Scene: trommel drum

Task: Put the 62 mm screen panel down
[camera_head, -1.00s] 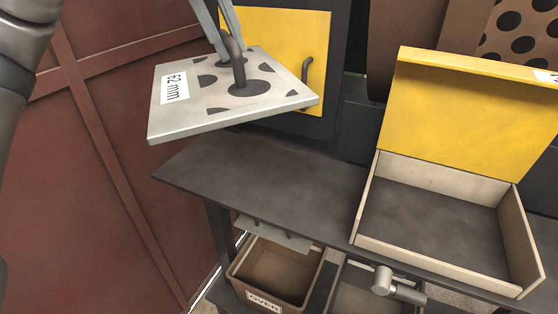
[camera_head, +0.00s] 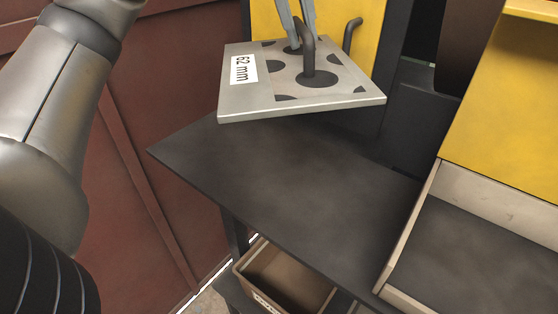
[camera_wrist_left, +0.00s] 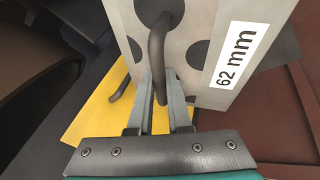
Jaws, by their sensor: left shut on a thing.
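The 62 mm screen panel (camera_head: 340,99) is a pale grey plate with dark round holes, a white "62 mm" label and a dark bent handle. It hangs in the air above the far part of the dark shelf, tilted a little. My left gripper (camera_head: 301,45) is shut on its handle. In the left wrist view, the fingers (camera_wrist_left: 160,96) close around the handle, and the panel (camera_wrist_left: 199,58) stands beyond them with its label readable. The dark shelf (camera_head: 285,190) below is bare. My right gripper is not in view.
An open box (camera_head: 450,190) with a yellow lid (camera_head: 505,100) stands at the right end of the shelf. A yellow door (camera_head: 362,62) with a handle is behind the panel. A brown bin (camera_head: 285,280) sits under the shelf. A red wall (camera_head: 160,130) is at left.

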